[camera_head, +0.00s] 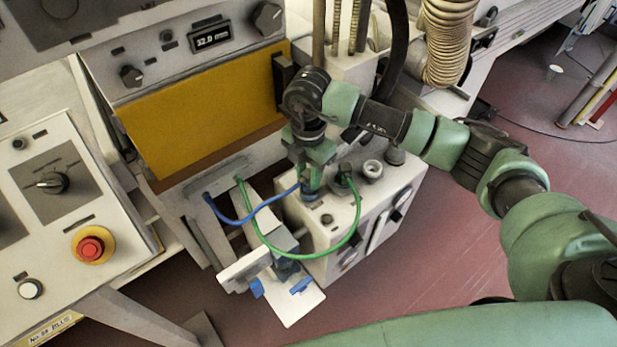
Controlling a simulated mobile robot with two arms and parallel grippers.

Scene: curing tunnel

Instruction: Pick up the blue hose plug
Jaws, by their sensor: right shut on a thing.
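The blue hose (243,219) runs from the machine's edge on the left to the top of the white box (345,232), where its end meets my right gripper (311,188). The right gripper points down over the box, shut on the blue hose's plug, which is mostly hidden between the fingers. I cannot tell whether the plug is still seated in the box top. My left gripper is not in view.
A green hose (300,256) loops in front of the box to a connector beside my gripper. A bracket with blue tabs (299,286) stands in front. A control panel with a red button (90,249) is at left.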

